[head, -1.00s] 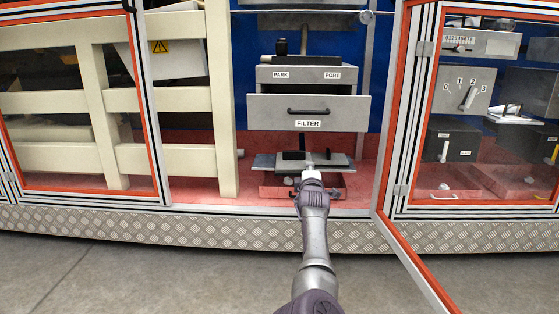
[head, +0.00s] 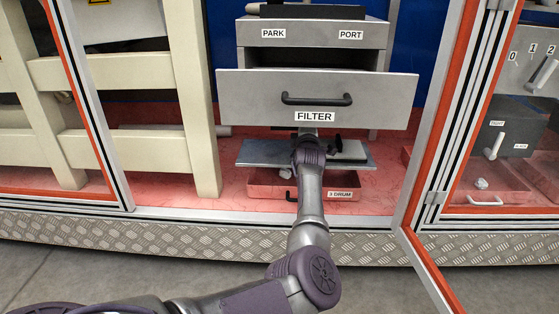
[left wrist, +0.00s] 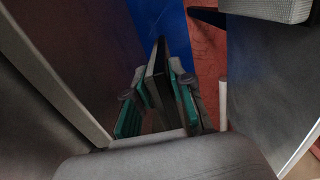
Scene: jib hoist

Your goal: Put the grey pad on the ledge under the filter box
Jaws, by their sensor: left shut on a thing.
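The filter box (head: 370,97) is a grey box front marked FILTER with a black handle. Below it, a flat grey ledge (head: 262,152) stands out above the red floor. My left gripper (left wrist: 156,98) is shut on a thin dark slab (left wrist: 156,70), seen nearly edge-on between its teal finger pads; I take it for the grey pad. In the head view my wrist hides the fingers and pad, in front of the ledge and just below the box. Whether the pad touches the ledge cannot be told. My right gripper is not in view.
A red drawer (head: 270,186) marked 3 DRUM sits under the ledge. A black knob (head: 338,144) shows above the ledge's right part. The open door frame (head: 436,150) stands at right, a cream frame (head: 200,100) at left. A pale pipe (left wrist: 223,103) lies on the red floor.

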